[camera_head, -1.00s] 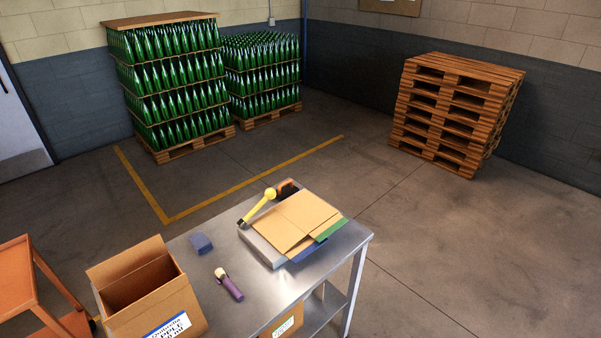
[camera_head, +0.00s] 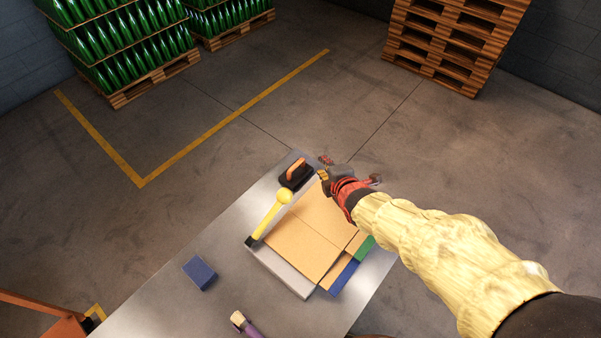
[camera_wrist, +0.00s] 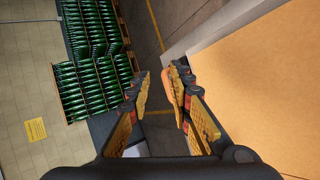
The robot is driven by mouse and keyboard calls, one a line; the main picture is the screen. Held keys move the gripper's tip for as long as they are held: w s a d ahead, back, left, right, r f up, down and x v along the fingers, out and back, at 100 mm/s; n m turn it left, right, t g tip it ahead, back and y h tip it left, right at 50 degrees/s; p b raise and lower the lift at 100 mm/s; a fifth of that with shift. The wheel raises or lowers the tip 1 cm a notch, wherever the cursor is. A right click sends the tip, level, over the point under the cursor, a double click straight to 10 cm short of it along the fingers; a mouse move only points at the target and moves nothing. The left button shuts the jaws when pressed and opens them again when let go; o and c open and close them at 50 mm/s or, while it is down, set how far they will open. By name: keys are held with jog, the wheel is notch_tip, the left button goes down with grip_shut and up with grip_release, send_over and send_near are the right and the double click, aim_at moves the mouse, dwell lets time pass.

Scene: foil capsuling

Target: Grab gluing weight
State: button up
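The weight appears to be the dark block with an orange-brown handle (camera_head: 296,172) at the far corner of the metal table in the head view. My gripper (camera_head: 324,168) is just right of it in that view, apart from it in the picture; the height between them is hard to judge. In the wrist view, the two yellow-orange fingers of my gripper (camera_wrist: 158,90) are spread with a gap between them and nothing clearly held. I cannot make out the weight for certain in the wrist view.
A blue block (camera_head: 199,273) and a purple-handled item (camera_head: 245,324) lie on the metal table (camera_head: 235,235). Bottle pallets (camera_head: 120,40) and stacked pallets (camera_head: 450,40) stand beyond.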

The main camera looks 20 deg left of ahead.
aim_at(296, 166)
jog(key=s+a+f+n, duration=0.1)
jog(key=a+f+n+y, duration=0.1)
jog(key=a, duration=0.1)
jog(key=s+a+f+n, duration=0.1)
jog(key=a+f, duration=0.1)
jog(key=shift+s, duration=0.3)
jog(key=shift+w+a+f+g, duration=0.1)
jog(key=shift+a+f+g, duration=0.1)
jog(key=shift+f+g, duration=0.1)
jog(key=x, duration=0.3)
jog(key=b+x, duration=0.1)
jog(key=x, duration=0.2)
jog(key=shift+w+a, duration=0.3)
jog(key=shift+a, duration=0.1)
jog(key=shift+c, duration=1)
grip_shut()
jog(key=shift+w+a+r, duration=0.1)
jog(key=shift+r, duration=0.05)
